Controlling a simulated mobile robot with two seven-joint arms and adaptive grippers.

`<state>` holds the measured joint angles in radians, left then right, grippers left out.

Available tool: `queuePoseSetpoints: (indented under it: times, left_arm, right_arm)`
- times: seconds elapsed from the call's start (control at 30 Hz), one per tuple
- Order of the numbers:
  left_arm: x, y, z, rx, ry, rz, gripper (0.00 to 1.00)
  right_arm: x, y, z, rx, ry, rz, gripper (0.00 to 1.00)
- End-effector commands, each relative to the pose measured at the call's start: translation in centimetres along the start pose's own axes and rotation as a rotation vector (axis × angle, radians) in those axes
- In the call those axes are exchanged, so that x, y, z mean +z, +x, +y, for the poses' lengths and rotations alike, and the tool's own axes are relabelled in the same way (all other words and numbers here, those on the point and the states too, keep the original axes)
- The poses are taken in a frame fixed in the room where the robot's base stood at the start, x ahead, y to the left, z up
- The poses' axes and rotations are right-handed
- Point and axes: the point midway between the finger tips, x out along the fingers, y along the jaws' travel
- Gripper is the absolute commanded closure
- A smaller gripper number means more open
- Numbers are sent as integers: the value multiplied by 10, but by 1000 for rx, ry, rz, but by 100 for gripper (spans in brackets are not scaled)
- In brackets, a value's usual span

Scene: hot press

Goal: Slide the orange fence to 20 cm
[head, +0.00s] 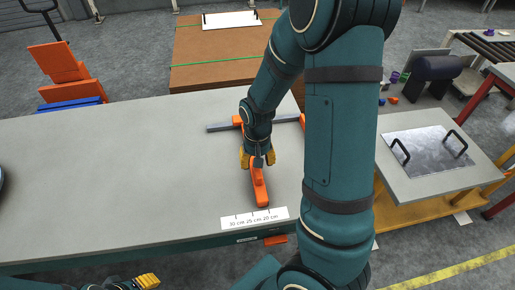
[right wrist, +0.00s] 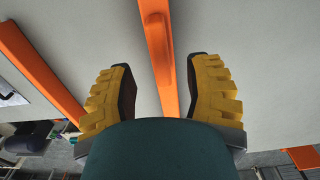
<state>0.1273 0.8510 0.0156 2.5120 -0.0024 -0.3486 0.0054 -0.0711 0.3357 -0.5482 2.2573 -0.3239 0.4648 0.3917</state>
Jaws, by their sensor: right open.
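The orange fence (head: 261,190) lies on the grey table, its near end just above the white scale strip (head: 254,218). The strip reads 30, 25 and 20 cm from left to right, and the fence end appears between the 25 and 20 marks. My right gripper (head: 258,160) is open, its yellow fingers on either side of the fence. In the right wrist view the fence (right wrist: 160,60), with a raised orange grip on top, runs between the open fingers (right wrist: 162,95), with gaps on both sides. My left gripper (head: 147,281) is partly visible at the bottom left; its opening is unclear.
A grey rail (head: 219,126) crosses the table behind the fence. The table surface (head: 110,170) left of the fence is clear. A metal plate with two black handles (head: 428,148) lies on a stand at the right. My right arm covers the table's right part.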

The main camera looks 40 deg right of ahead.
Motion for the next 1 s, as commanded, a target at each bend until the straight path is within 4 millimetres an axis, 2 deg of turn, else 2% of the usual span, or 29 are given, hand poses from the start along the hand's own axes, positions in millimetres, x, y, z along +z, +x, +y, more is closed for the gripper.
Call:
queuePoseSetpoints:
  times: [0.1,0.33,0.5,1.0]
  left_arm:
    - [0,0,0,0,0,0,53]
    - [0,0,0,0,0,0,53]
    - [0,0,0,0,0,0,53]
    - [0,0,0,0,0,0,53]
  right_arm:
    - [-1,-25,-1,-3,-1,5,50]
    - [0,-54,0,-1,0,2,50]
    - [0,-61,0,1,0,-1,50]
    - [0,-61,0,1,1,-1,50]
